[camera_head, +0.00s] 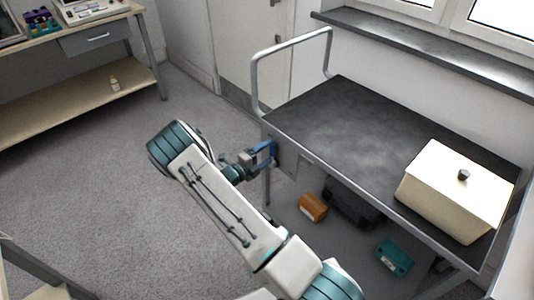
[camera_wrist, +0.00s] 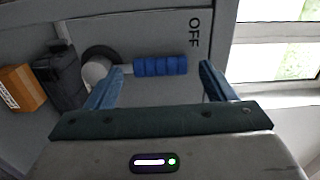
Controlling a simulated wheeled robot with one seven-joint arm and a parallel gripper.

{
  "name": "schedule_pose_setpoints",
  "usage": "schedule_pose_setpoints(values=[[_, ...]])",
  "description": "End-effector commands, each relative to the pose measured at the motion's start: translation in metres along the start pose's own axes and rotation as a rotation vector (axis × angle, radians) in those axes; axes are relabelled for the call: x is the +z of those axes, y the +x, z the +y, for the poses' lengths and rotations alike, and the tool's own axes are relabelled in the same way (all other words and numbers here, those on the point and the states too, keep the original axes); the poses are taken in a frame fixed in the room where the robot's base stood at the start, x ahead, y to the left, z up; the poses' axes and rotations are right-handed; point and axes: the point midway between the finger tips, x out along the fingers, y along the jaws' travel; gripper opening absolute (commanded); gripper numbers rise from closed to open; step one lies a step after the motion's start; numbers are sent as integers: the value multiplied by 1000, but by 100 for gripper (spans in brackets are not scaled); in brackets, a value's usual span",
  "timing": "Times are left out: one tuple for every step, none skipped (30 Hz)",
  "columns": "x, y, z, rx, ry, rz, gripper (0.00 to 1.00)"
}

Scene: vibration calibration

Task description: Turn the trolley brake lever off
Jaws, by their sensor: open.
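The trolley (camera_head: 340,120) has a dark top and a silver push handle (camera_head: 254,75). In the wrist view the brake lever's blue grip (camera_wrist: 160,66) points right from a round pale hub (camera_wrist: 96,70) on a grey panel. The word OFF (camera_wrist: 194,33) is printed sideways just above the grip's free end. My gripper (camera_head: 266,153) is at the trolley's near left corner. In the wrist view my gripper (camera_wrist: 162,72) is open, with a fingertip on either side of the grip's length. I cannot tell whether they touch it. The lever is not clear in the head view.
A cream box with a knobbed lid (camera_head: 455,190) stands on the trolley's right end. An orange-brown box (camera_head: 313,207), a dark case (camera_head: 350,208) and a teal box (camera_head: 394,258) lie underneath. A workbench (camera_head: 75,95) stands at the back left.

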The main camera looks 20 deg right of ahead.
Motion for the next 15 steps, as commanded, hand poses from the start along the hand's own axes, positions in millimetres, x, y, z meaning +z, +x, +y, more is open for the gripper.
schedule_pose_setpoints(values=[[1, -11, 0, 1, 0, -5, 77], [1, -17, 0, 2, 0, -5, 77], [2, -26, 0, 2, 0, -6, 77], [2, -33, 0, 2, 1, -6, 77], [1, -40, 0, 1, 1, -6, 77], [1, -49, 0, 1, 0, -6, 77], [1, -57, 0, 2, 1, -6, 77], [1, -64, 0, 2, 0, -6, 77], [1, -73, 0, 2, 0, -5, 77], [0, -79, 0, 1, -1, -4, 77], [1, -85, 0, 2, -1, -5, 77], [0, -93, 0, 2, -1, -4, 77], [0, -98, 0, 1, -2, -4, 77], [0, -103, 0, 1, -2, -4, 77], [0, -108, 0, 2, -2, -3, 77]])
